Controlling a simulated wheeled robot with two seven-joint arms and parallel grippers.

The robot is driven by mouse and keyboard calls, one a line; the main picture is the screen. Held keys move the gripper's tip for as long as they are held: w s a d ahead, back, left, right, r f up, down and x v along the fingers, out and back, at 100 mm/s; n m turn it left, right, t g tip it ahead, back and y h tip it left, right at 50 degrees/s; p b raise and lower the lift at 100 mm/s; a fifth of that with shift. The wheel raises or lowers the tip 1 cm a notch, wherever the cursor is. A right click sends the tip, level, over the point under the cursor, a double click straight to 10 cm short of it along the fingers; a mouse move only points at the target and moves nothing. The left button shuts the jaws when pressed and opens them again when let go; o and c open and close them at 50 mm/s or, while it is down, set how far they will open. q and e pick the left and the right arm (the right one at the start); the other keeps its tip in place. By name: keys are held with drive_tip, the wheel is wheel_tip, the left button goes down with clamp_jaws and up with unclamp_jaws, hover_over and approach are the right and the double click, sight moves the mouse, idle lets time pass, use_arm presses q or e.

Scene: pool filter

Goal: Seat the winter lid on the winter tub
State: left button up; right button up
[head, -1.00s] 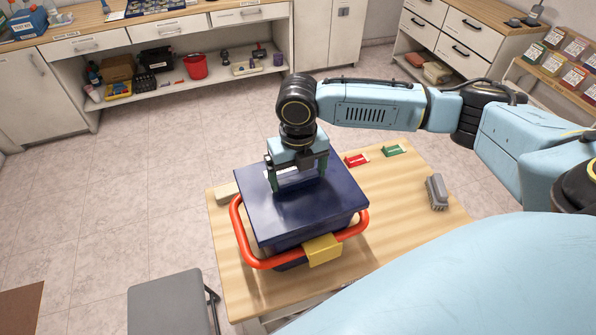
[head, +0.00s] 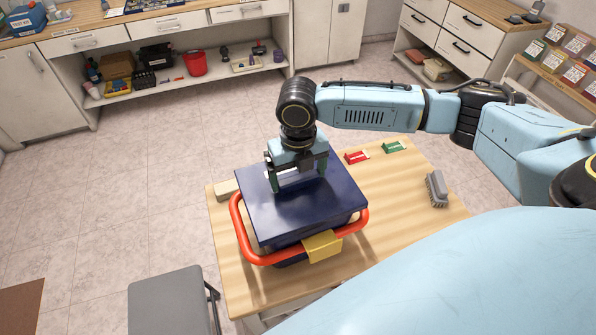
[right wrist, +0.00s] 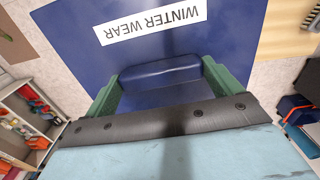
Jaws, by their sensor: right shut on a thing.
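The winter lid (head: 305,210) is a dark blue square plate lying over the dark blue winter tub (head: 290,261) on the wooden table. In the right wrist view the lid (right wrist: 230,45) bears a white "WINTER WEAR" label. The lid looks near level over the tub; whether its edges are fully down all round I cannot tell. The tub has a red bail handle around its front and a yellow block on it. My right gripper (head: 297,186) is over the lid, shut on its blue raised handle (right wrist: 160,73) between green fingers. My left gripper is not in view.
On the wooden table (head: 400,230) lie a red block (head: 357,157), a green block (head: 395,147) and a grey brush (head: 437,189). A pale wooden block (head: 227,189) is behind the tub's left side. A grey stool (head: 172,300) stands at front left.

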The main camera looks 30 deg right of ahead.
sight(298, 177)
drive_tip(key=o, duration=0.9)
drive_tip(key=shift+r, duration=0.1)
wheel_tip(298, 177, up, 13)
drive_tip(key=shift+r, duration=0.15)
